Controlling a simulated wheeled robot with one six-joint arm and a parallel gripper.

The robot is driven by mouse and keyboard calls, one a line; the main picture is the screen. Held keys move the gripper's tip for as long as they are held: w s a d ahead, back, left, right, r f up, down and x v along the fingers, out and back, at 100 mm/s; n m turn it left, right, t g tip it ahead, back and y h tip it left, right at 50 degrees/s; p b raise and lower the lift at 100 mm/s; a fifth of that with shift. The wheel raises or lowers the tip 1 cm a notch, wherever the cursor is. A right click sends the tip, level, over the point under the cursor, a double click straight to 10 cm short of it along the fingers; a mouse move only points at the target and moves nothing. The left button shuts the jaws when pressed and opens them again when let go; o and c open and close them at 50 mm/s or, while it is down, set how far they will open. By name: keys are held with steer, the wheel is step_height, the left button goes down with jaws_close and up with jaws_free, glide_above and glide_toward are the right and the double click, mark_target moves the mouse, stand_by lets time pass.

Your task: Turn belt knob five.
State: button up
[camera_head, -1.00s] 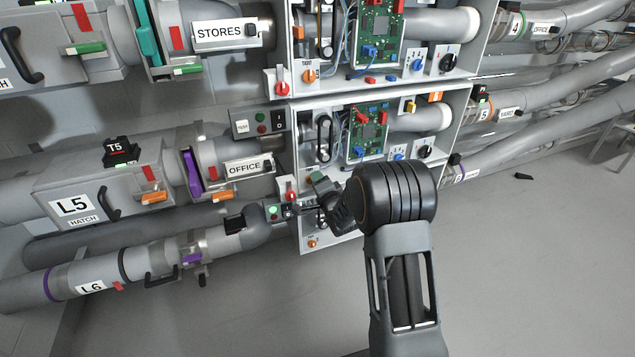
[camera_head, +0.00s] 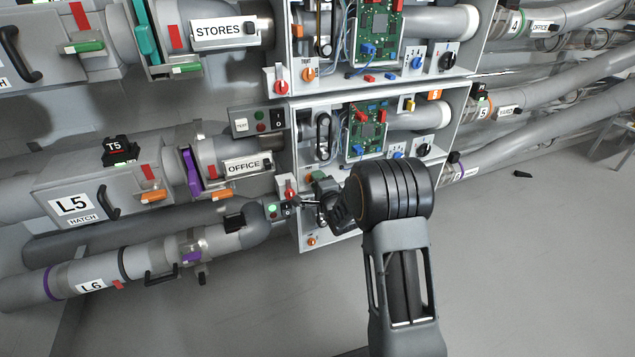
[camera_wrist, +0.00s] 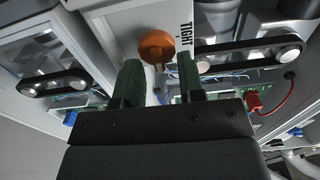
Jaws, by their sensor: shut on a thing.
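In the wrist view an orange round knob (camera_wrist: 157,47) sits on a white panel beside a "TIGHT" label (camera_wrist: 187,33). My gripper (camera_wrist: 159,82) has its two dark green ribbed fingers on either side of the knob's lower part, shut on it. In the head view my gripper (camera_head: 318,190) is at the front of the lower cabinet, level with the OFFICE and L5 line. There it hides the knob it holds. The black belt of that cabinet (camera_head: 323,131) shows just above.
A red knob (camera_head: 290,194) and a switch box with a lit green lamp (camera_head: 272,210) are close left of my gripper. A circuit board (camera_head: 367,130) is above right. Another orange knob (camera_head: 312,241) is below. Open floor lies at the right.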

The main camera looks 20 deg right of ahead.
steer(key=o, duration=0.6)
steer(key=shift+o, duration=0.2)
steer(key=s+d+p, duration=0.1)
steer(key=s+p, duration=0.2)
steer(key=s, duration=1)
steer(key=shift+s+d+p, duration=0.25)
steer(key=shift+s+p, duration=0.15)
